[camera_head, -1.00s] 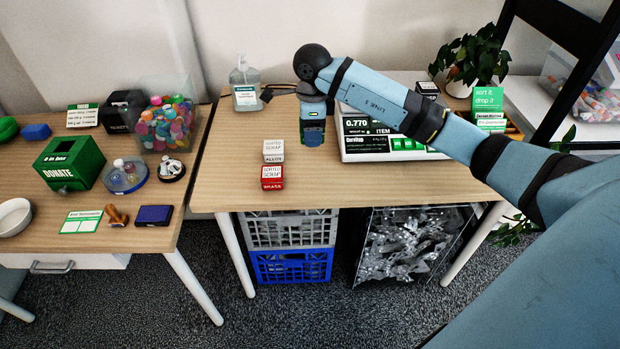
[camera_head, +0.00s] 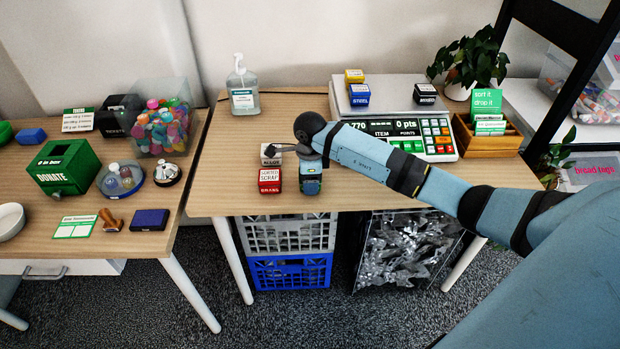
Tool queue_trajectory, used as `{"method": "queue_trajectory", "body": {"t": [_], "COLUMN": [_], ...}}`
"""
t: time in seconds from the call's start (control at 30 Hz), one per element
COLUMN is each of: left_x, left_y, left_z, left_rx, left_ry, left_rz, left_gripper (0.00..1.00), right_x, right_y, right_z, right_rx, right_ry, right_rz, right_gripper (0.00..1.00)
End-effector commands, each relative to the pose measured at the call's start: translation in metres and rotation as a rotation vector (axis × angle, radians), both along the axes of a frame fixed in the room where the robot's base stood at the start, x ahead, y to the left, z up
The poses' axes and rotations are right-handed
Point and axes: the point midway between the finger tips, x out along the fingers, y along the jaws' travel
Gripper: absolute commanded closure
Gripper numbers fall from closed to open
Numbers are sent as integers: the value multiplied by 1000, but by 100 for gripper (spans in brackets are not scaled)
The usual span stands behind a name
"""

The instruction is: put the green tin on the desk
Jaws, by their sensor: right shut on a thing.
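My right gripper (camera_head: 310,184) points down near the front edge of the middle wooden desk (camera_head: 225,180), just right of the red tin. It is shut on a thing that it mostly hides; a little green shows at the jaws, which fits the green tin. I cannot tell whether that thing touches the desk top. No other green tin shows. My left gripper is not in view.
A scale (camera_head: 440,152) carries yellow (camera_head: 354,76), blue (camera_head: 359,101) and black (camera_head: 426,94) tins. A sanitizer bottle (camera_head: 243,100) stands behind. The desk's left part is clear.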

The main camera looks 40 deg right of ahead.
Motion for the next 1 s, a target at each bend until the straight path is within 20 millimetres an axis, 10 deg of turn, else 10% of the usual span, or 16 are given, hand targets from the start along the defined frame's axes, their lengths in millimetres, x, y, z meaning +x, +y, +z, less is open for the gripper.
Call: {"method": "queue_trajectory", "body": {"t": [0.27, 0.3, 0.4, 0.77, 1.0], "left_x": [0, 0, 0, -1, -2], "left_y": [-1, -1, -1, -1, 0], "left_z": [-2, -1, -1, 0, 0], "left_rx": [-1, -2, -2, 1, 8], "left_ry": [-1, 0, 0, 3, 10], "left_rz": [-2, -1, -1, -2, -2], "left_gripper": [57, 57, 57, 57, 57], "right_x": [1, 1, 0, 0, 1], "right_y": [0, 0, 0, 0, -1], "right_z": [-2, -2, -2, 5, 50], "right_rx": [-1, -1, -1, -1, -2], "right_ry": [-2, -1, -1, -1, -3], "right_rz": [0, 0, 0, 0, 1], "right_gripper": [64, 34, 13, 13, 13]}}
